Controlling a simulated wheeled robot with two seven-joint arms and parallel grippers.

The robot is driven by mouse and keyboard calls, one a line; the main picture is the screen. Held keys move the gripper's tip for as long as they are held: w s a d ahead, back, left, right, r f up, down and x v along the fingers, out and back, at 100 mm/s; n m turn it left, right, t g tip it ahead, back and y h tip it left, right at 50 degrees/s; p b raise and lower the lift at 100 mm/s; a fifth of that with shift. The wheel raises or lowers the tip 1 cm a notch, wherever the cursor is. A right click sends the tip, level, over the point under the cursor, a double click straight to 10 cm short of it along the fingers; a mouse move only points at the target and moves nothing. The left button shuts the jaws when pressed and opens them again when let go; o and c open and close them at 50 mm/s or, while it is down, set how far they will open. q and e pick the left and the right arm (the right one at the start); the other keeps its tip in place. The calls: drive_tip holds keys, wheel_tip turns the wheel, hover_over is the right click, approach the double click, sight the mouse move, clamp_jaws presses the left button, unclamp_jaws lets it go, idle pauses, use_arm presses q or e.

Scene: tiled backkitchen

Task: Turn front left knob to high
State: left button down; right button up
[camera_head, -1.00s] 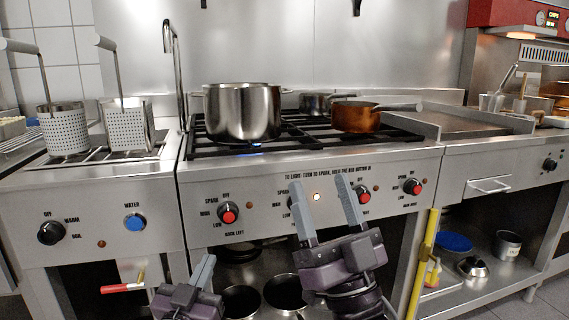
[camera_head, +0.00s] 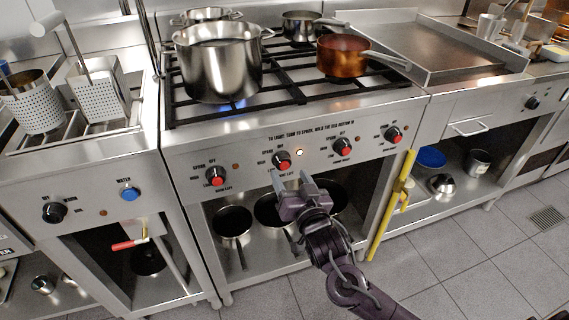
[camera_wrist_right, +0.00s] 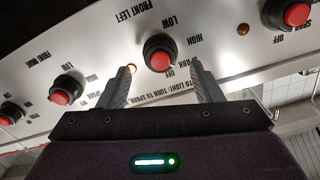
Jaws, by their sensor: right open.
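The front left knob (camera_head: 282,160) is black with a red centre, second from the left on the stove's front panel. In the wrist view it (camera_wrist_right: 158,52) is upside down, beside the words FRONT LEFT. My right gripper (camera_head: 290,179) is open just in front of and below this knob. In the wrist view the right gripper's fingers (camera_wrist_right: 161,78) stand to either side of the knob's lower edge, with nothing held. Whether they touch it I cannot tell. My left gripper is out of view.
Similar knobs sit left (camera_head: 215,176) and right (camera_head: 343,146) of it. A large steel pot (camera_head: 217,67) stands over a blue flame. A copper pan (camera_head: 342,56) sits at the right. A yellow bar (camera_head: 391,205) stands by the stove's right leg. Pans lie on the shelf below.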

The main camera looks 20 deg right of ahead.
sight(285, 166)
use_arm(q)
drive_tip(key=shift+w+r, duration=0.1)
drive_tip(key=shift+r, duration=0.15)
use_arm(e)
drive_tip(key=shift+w+a, duration=0.1)
drive_tip(key=shift+w, duration=1.95)
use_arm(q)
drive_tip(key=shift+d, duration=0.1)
use_arm(e)
drive_tip(key=c, duration=1)
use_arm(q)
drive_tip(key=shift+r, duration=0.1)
